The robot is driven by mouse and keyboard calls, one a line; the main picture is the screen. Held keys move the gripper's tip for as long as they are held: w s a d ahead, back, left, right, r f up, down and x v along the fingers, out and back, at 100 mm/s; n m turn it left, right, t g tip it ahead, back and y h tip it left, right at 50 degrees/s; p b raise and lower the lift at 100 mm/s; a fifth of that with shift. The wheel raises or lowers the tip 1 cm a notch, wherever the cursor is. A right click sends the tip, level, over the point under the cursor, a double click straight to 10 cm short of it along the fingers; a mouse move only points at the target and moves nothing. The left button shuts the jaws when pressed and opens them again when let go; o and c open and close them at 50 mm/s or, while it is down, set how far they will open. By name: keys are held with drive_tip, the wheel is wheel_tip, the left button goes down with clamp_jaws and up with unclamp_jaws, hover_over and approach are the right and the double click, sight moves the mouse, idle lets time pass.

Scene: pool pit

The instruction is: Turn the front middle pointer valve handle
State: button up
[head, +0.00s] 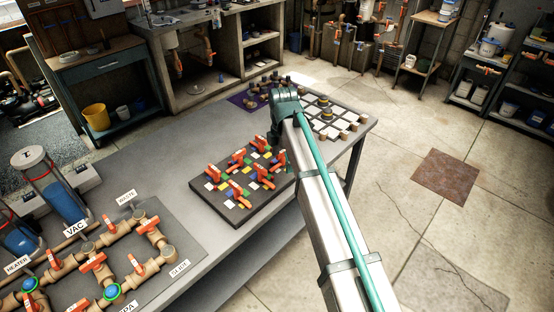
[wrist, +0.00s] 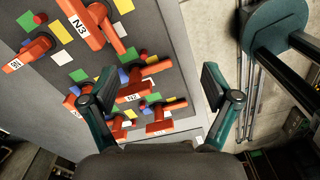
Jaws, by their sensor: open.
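A dark board (head: 240,222) on the grey bench carries two rows of orange pointer valve handles among small coloured squares. The front middle handle (head: 263,176) appears in the head view on the side nearer my arm. In the wrist view a middle handle labelled N2 (wrist: 132,93) lies just right of my left finger, with a handle labelled N3 (wrist: 90,22) above it. My gripper (wrist: 160,80) is open and empty, its fingers spread over the board's edge. The N2 handle reaches partly between the fingers; contact cannot be told. In the head view my arm hides most of the gripper.
Left of the board is a panel of tan pipes with orange valves (head: 92,262). Behind my wrist stands a checkered board with pegs (head: 348,112). Neighbouring orange handles (wrist: 162,128) sit close to N2. The floor right of the bench is open.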

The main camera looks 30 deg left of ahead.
sight(260, 167)
drive_tip(key=s+a+r+n, duration=0.3)
drive_tip(key=a+r+n, duration=0.1)
drive_tip(key=a+r, duration=0.3)
wheel_tip(260, 167, down, 10)
drive_tip(key=p, duration=0.3)
drive_tip(key=shift+s+d+f, duration=0.1)
drive_tip(key=shift+d+f, duration=0.05)
drive_tip(key=c, duration=1.1)
